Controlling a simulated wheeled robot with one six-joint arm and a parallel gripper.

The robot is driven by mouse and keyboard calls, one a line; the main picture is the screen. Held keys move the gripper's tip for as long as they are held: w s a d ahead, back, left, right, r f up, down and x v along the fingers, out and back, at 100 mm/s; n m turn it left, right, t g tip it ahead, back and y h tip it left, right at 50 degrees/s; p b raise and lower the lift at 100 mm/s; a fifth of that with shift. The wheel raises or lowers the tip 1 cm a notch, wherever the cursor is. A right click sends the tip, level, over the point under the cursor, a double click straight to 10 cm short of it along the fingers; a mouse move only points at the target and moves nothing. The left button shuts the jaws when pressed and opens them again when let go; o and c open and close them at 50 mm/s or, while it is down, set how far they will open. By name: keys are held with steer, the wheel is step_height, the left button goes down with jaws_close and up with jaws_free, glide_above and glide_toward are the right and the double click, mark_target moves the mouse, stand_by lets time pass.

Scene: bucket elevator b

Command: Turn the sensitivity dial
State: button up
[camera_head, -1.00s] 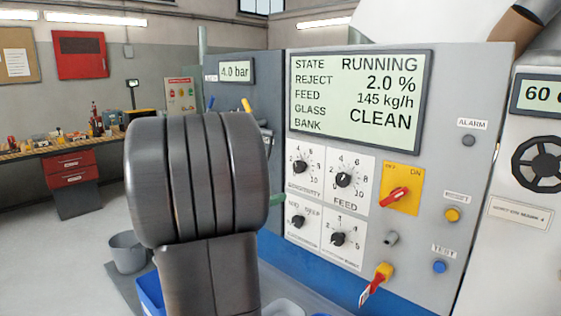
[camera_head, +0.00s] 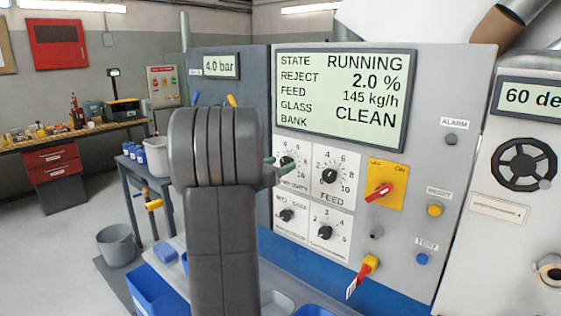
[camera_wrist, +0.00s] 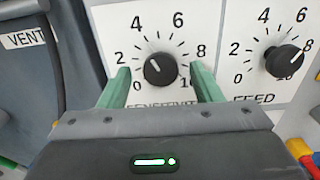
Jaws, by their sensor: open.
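The sensitivity dial (camera_wrist: 160,69) is a round black knob with a white pointer line on a white plate numbered 0 to 10. In the wrist view its pointer leans up and left, a little below the 4. In the head view the dial (camera_head: 287,163) is partly covered by my gripper. My gripper (camera_wrist: 160,85) is open. Its two green fingers stand to the left and right of the dial, apart from it, with nothing held. In the head view the green fingertips (camera_head: 269,170) show just in front of the dial's plate.
The feed dial (camera_wrist: 284,61) sits close to the right. Two more dials lie below, with a red switch (camera_head: 379,191) on a yellow plate, a yellow button (camera_head: 435,209) and a red-and-yellow handle (camera_head: 364,272) farther right. A display (camera_head: 340,95) is above.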

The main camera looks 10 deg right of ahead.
steer(key=shift+w+d, duration=0.3)
steer(key=shift+d, duration=0.1)
steer(key=c, duration=1)
steer(key=shift+o, duration=0.2)
steer(key=shift+f+b, duration=0.1)
steer(key=shift+b, duration=0.25)
